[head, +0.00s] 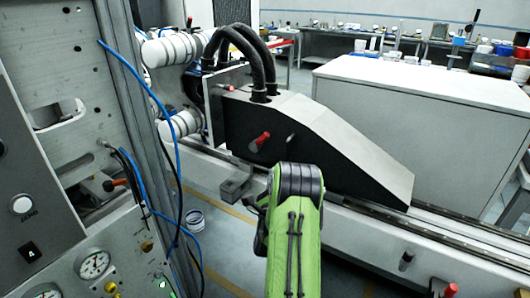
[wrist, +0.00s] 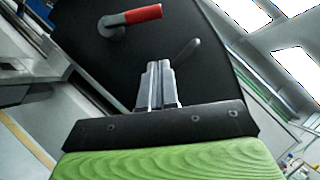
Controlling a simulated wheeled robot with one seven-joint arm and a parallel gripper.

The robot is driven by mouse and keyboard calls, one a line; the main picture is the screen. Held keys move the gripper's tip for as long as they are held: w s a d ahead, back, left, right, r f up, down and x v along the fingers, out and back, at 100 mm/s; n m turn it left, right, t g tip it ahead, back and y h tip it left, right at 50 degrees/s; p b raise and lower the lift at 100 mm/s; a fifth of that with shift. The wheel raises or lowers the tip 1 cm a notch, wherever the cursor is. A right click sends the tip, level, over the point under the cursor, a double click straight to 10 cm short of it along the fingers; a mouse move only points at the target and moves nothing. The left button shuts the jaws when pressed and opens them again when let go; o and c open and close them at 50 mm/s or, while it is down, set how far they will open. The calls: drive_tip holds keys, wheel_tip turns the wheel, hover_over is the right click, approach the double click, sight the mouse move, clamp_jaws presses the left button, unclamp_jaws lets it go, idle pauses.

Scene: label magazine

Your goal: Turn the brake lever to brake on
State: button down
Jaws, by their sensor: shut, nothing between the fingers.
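A lever with a red grip (head: 259,142) sticks out from the black side panel of the sloped housing (head: 345,165). In the wrist view the red-gripped lever (wrist: 136,17) is at the upper left, its grip lying roughly level. A short grey lever (head: 291,138) is to its right; it also shows in the wrist view (wrist: 186,53), slanting. No readable label shows which is the brake lever. My gripper (wrist: 159,68) is shut and empty, pointing at the panel below and between the two levers; contact with either cannot be made out. My green arm hides the fingers in the head view.
Black hoses (head: 240,48) rise from the housing. A rail (head: 455,245) runs to the lower right, near another red-tipped handle (head: 450,290). A gauge panel (head: 95,263) with blue tubing stands at left. A bucket (head: 195,221) is on the floor. A big grey cabinet (head: 420,125) stands behind.

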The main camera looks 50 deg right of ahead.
sight(259, 142)
drive_tip(key=w+d+r+p, duration=0.1)
drive_tip(key=w+d+r, duration=0.4)
drive_tip(key=w, duration=0.1)
drive_tip(key=shift+w+d, duration=0.15)
drive_tip(key=shift+d, duration=0.2)
drive_tip(key=shift+r, duration=0.1)
